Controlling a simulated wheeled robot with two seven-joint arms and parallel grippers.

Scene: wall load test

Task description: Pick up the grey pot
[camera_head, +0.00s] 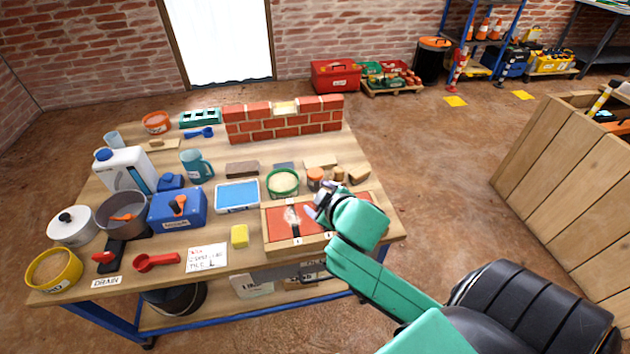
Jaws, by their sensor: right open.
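The grey pot (104,222) stands upright at the left of the workbench (222,274), open at the top, with a red scoop (124,217) inside it. My right gripper (312,208) is open at the right part of the bench, over or beside a tray with red panels (278,226). It is far to the right of the pot, and nothing shows between its fingers. The small picture does not show whether it touches the tray. My left gripper is not in view.
A yellow bucket (68,282) stands at the front left corner. A low brick wall (285,127) stands at the back.

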